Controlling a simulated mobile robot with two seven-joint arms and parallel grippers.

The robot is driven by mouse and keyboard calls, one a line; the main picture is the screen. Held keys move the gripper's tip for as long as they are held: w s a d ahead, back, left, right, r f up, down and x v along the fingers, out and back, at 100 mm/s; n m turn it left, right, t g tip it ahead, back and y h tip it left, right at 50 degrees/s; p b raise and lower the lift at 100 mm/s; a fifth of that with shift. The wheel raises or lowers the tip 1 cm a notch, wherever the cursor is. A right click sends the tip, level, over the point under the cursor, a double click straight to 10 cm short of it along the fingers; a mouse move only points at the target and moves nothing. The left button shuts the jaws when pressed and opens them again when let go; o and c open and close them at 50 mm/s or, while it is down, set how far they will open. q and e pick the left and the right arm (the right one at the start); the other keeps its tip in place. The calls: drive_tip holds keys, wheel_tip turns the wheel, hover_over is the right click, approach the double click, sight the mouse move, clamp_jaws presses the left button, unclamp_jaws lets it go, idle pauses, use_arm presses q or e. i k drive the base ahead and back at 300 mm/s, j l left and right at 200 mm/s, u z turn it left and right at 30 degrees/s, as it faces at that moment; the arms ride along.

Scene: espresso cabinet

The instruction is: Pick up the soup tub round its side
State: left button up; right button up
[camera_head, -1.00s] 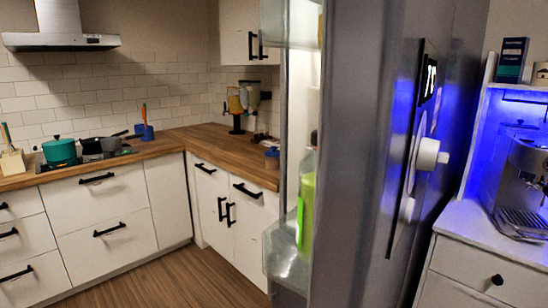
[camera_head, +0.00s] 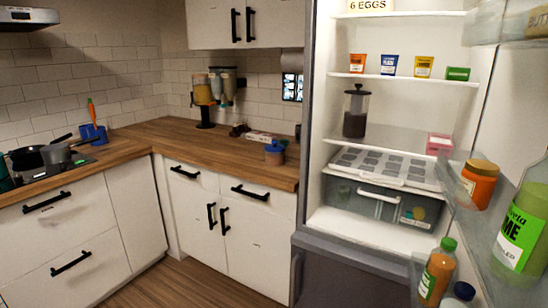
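No label in the camera_head view clearly reads as soup, so I cannot tell which container is the soup tub. Small tubs stand in a row on an upper shelf of the open fridge: a red-orange tub (camera_head: 358,63), a blue tub (camera_head: 389,64), a yellow tub (camera_head: 423,67) and a low green one (camera_head: 457,74). An orange jar (camera_head: 480,184) stands in the fridge door. A blue-lidded container (camera_head: 275,153) stands on the wooden counter. Neither of my grippers is in view.
A dark press-like jug (camera_head: 355,112) and a pink box (camera_head: 439,144) stand on lower fridge shelves. Bottles, including a green-labelled one (camera_head: 524,228), fill the door racks at right. The wooden counter (camera_head: 190,140) runs left of the fridge. Some floor shows at lower left.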

sight(272, 160)
drive_tip(key=i+j+z, duration=0.25)
drive_tip(key=i+j, duration=0.6)
drive_tip(key=i, duration=0.15)
